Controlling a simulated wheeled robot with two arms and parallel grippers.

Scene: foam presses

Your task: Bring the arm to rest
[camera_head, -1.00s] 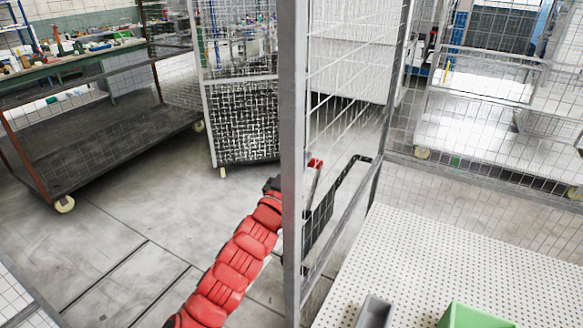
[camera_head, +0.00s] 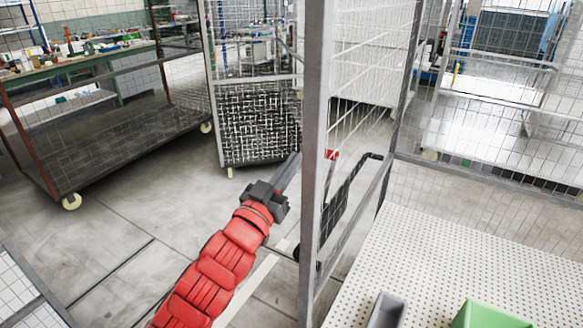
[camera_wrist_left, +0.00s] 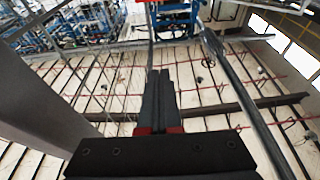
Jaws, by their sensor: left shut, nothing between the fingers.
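My left arm comes up from the bottom of the head view in a red padded cover. My left gripper (camera_head: 288,172) is at its end, just left of the grey upright post of the mesh frame, over the floor. Its dark fingers lie together with nothing between them. In the left wrist view the two fingers (camera_wrist_left: 157,98) also lie side by side, pointing away from the camera. My right gripper is in neither view.
A grey post (camera_head: 316,150) of a mesh frame stands close to the right of my left arm. A perforated white table (camera_head: 450,265) bears a grey bin (camera_head: 386,311) and a green bin (camera_head: 488,315). A mesh cart (camera_head: 258,122) stands behind. Open floor (camera_head: 130,225) lies to the left.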

